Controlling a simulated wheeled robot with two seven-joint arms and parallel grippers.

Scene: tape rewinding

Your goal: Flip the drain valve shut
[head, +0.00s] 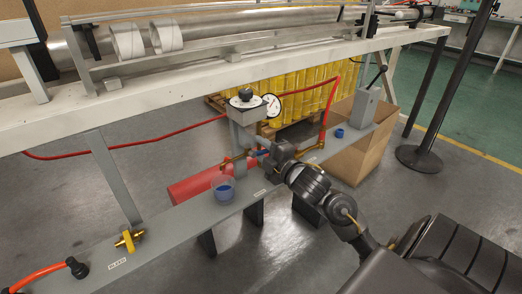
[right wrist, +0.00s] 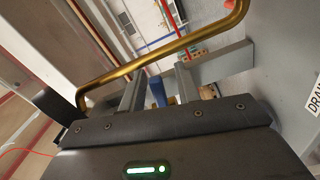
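The drain valve's blue lever (head: 262,153) shows in the head view beside the grey post under the gauge, partly hidden by my right gripper (head: 268,150). In the right wrist view the blue lever (right wrist: 158,92) stands between the two grey fingers of my right gripper (right wrist: 160,88), with gaps seen on both sides. The fingers are apart, and whether either touches the lever cannot be told. A brass pipe (right wrist: 160,58) crosses in front of the fingers. A white label reading "DRAI…" (right wrist: 314,104) is cut off at the right edge. My left gripper is not in view.
A yellow-handled valve (head: 128,240) sits on the grey rail (head: 180,226) at the left. A blue cup-like part (head: 223,188) stands on the rail near my right gripper. A round gauge (head: 271,106), a red cylinder (head: 190,187) and a cardboard box (head: 352,155) are close by.

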